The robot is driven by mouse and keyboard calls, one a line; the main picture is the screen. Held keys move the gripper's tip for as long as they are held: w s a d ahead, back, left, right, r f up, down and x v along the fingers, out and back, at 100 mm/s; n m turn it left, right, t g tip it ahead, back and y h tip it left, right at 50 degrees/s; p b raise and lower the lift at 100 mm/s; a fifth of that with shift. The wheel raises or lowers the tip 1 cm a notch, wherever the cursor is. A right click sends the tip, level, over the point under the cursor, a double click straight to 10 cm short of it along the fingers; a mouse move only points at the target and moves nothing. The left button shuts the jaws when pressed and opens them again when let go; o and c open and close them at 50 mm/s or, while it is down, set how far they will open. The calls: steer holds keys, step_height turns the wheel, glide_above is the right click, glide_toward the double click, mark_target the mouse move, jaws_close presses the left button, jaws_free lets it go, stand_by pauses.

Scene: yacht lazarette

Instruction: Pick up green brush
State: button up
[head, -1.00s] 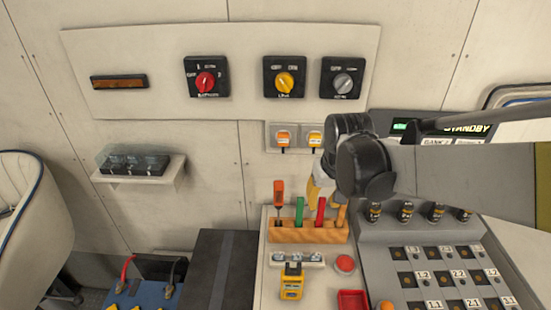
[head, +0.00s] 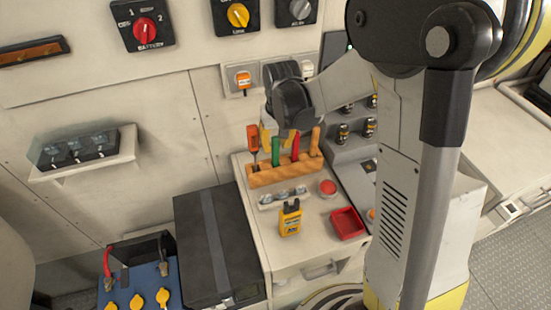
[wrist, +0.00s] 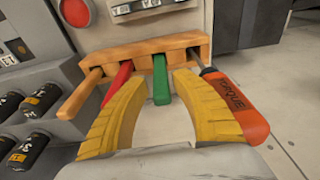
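The green brush (head: 275,152) stands in a slot of a wooden rack (head: 285,175), with only its green handle showing. It also shows in the wrist view (wrist: 160,80), between an orange-handled tool and a red handle. My gripper (wrist: 158,84) is open, its two yellow fingers spread on either side of the green handle, with no clear contact on it. In the head view my gripper (head: 267,138) is mostly hidden behind my dark wrist and the rack's handles. The brush's lower end is hidden in the rack.
The orange "TORQUE" tool (wrist: 234,107) is close by my right finger in the wrist view, and the red handle (wrist: 119,82) is close by the left. A wooden handle (head: 315,139) stands at the rack's end. A yellow meter (head: 290,217) and red tray (head: 347,223) lie in front.

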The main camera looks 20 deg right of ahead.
mark_target(275, 151)
steer(key=f, duration=0.2)
steer(key=w+f+b, duration=0.1)
steer(key=f, duration=0.1)
steer(key=shift+r, duration=0.1)
jaws_close()
steer(key=shift+r, duration=0.1)
